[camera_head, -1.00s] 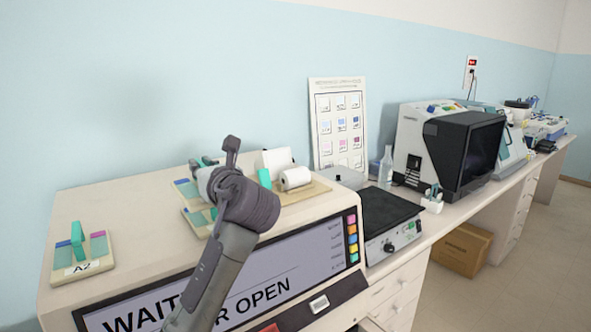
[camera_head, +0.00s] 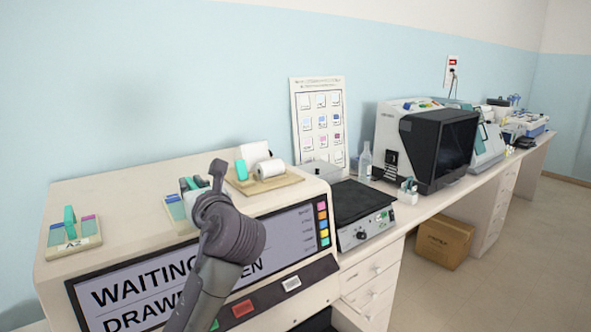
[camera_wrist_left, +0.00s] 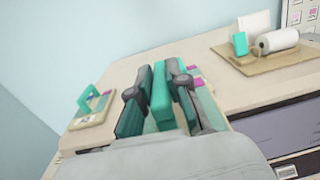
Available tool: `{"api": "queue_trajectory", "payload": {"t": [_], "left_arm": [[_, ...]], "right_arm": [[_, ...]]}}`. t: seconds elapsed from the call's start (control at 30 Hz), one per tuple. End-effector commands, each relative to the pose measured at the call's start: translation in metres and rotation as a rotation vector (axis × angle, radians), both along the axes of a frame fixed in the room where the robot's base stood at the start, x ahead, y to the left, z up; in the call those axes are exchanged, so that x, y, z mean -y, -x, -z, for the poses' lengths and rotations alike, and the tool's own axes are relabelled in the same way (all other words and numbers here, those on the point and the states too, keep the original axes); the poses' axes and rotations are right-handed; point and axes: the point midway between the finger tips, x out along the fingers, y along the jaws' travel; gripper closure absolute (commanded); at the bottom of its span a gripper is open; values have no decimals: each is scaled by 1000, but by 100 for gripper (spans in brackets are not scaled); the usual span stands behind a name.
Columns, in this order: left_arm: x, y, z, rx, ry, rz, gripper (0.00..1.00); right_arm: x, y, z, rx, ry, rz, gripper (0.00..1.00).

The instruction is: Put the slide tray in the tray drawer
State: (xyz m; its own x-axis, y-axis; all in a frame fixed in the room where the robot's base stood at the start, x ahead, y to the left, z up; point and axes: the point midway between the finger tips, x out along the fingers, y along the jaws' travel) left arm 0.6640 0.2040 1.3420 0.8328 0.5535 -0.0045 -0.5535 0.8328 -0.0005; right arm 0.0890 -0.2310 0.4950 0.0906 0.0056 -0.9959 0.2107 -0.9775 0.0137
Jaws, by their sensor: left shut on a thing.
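My left gripper (camera_head: 194,184) is over the top of the staining machine (camera_head: 120,190). In the left wrist view its fingers (camera_wrist_left: 162,95) are closed on the teal handle (camera_wrist_left: 161,98) of a slide tray. That slide tray (camera_head: 175,213) is pale with a coloured slide label, and it is partly hidden behind my wrist. I cannot tell whether it touches the machine top. A second tray, marked A2 (camera_head: 84,243), stands at the left on the machine top with its teal handle up. I cannot make out an open tray drawer. My right gripper is not in view.
A board (camera_head: 290,181) with a paper roll (camera_head: 270,168) and a teal block lies right of the gripper. A black-topped device (camera_head: 358,203) stands to the right. Open floor lies at the right.

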Motion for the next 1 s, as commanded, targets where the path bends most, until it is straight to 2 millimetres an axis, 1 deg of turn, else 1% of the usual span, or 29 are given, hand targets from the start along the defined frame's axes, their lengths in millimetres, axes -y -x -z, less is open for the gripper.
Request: {"api": "queue_trajectory", "payload": {"t": [0.1,0.23,0.27,0.37,0.5,0.7,0.8,0.9,1.0], "left_arm": [[1,15,14,0,-1,30,100],[2,37,36,-1,-1,76,100],[1,45,45,-3,-3,90,100],[2,72,71,-6,-4,146,100],[4,116,114,-9,-7,239,100],[7,175,171,-12,-6,362,100],[8,201,195,-12,-5,419,100],[9,221,215,-10,-3,462,100],[10,237,230,-5,-3,494,100]], "right_arm": [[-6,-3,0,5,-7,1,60],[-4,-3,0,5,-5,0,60],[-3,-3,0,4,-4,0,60],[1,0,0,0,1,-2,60],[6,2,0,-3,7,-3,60],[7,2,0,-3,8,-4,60],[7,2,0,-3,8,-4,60],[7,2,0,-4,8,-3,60],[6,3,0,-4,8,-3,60]]}}
